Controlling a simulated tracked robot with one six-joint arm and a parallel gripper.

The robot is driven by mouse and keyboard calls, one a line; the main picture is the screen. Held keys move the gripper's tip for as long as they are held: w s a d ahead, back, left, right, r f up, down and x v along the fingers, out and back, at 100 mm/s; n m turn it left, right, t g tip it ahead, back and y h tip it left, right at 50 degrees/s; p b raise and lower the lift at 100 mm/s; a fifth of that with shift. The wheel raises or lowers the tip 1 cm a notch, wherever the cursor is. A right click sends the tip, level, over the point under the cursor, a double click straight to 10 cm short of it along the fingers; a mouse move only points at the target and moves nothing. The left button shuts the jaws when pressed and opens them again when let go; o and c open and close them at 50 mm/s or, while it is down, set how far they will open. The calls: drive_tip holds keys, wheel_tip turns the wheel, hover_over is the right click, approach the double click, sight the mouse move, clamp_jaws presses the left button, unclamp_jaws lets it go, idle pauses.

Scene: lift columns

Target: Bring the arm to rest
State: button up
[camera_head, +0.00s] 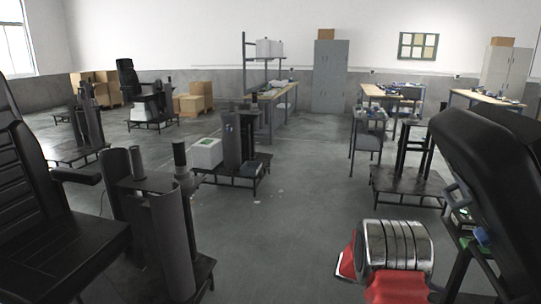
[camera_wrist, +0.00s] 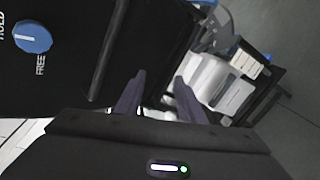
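My gripper (camera_wrist: 159,78) shows in the wrist view as two dark purple-grey fingers with a gap between their tips. It is open, and nothing is visibly held. Beside it at upper left is a black panel with a blue knob (camera_wrist: 33,36) and the words HOLD and FREE. White and grey parts show beyond the fingertips. In the head view I cannot make out the gripper. A shiny ribbed metal part with red below it is at the lower right; I cannot tell whether it is mine.
A large black padded shape (camera_head: 490,165) fills the right edge. A black chair (camera_head: 60,235) with dark columns stands at left. A low platform (camera_head: 245,175) with a white box (camera_head: 206,152) stands mid-floor. Workbenches and grey cabinets (camera_head: 330,76) line the back. The central floor is mostly clear.

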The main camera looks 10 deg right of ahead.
drive_tip(key=s+a+r+t+y, duration=0.2)
drive_tip(key=s+a+y, duration=0.3)
drive_tip(key=a, duration=0.5)
drive_tip(key=s+a+r+t+y, duration=0.15)
drive_tip(key=s+a+y, duration=0.35)
drive_tip(key=a, duration=0.6)
drive_tip(key=s+a+r+t+y, duration=0.2)
drive_tip(key=s+a+r+t, duration=0.2)
drive_tip(key=a+r, duration=0.3)
drive_tip(key=s+a+r+n+t+y, duration=0.1)
drive_tip(key=s+a+r+t, duration=0.4)
drive_tip(key=a, duration=0.5)
wheel_tip(320, 180, up, 2)
drive_tip(key=shift+s+a+r+y, duration=0.1)
drive_tip(key=shift+s+a+y, duration=0.1)
drive_tip(key=shift+y, duration=0.4)
